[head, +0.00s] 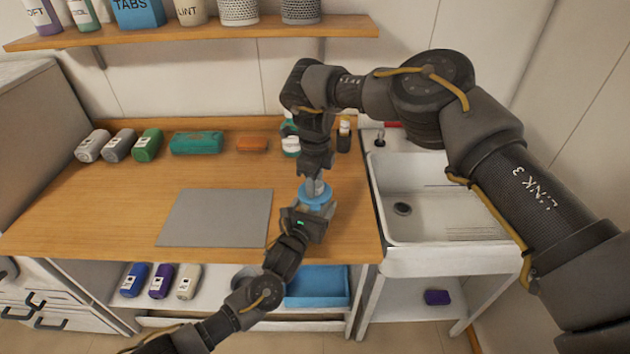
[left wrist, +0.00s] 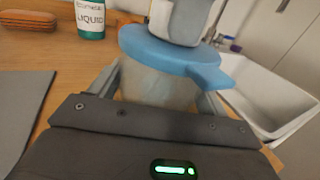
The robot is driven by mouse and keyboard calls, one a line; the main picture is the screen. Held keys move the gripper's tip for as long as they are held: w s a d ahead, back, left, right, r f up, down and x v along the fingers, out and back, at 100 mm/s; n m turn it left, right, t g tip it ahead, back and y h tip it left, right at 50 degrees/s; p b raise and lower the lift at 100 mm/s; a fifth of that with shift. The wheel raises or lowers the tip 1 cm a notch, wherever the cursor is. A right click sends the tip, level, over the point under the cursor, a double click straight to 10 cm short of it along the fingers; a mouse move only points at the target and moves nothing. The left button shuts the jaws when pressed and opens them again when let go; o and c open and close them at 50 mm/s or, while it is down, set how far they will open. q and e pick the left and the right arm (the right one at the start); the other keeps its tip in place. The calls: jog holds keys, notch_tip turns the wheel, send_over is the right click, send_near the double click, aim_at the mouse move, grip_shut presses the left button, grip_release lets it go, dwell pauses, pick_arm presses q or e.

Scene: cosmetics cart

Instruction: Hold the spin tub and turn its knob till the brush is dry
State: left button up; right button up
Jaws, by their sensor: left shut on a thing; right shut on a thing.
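The spin tub stands on the wooden counter near its front right, with a blue lid (head: 314,198) and a cloudy, see-through body (left wrist: 158,86). My left gripper (head: 312,212) is shut on the tub's body, one finger on each side, below the lid. The lid has a tab pointing right in the left wrist view. A pale grey knob (left wrist: 180,18) rises from the lid. My right gripper (head: 318,184) comes down from above and is shut on the knob. The brush is not visible; the tub's inside cannot be made out.
A grey mat (head: 215,218) lies left of the tub. Behind stand a liquid bottle (head: 290,145), a dark bottle (head: 343,137) and an orange-brown brush-like block (head: 252,144). A white sink (head: 430,215) adjoins on the right. A shelf (head: 200,32) hangs above.

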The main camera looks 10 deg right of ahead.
jog(key=shift+w+d, duration=0.1)
jog(key=o, duration=1)
notch_tip(320, 180, up, 12)
jog(key=shift+r, duration=0.1)
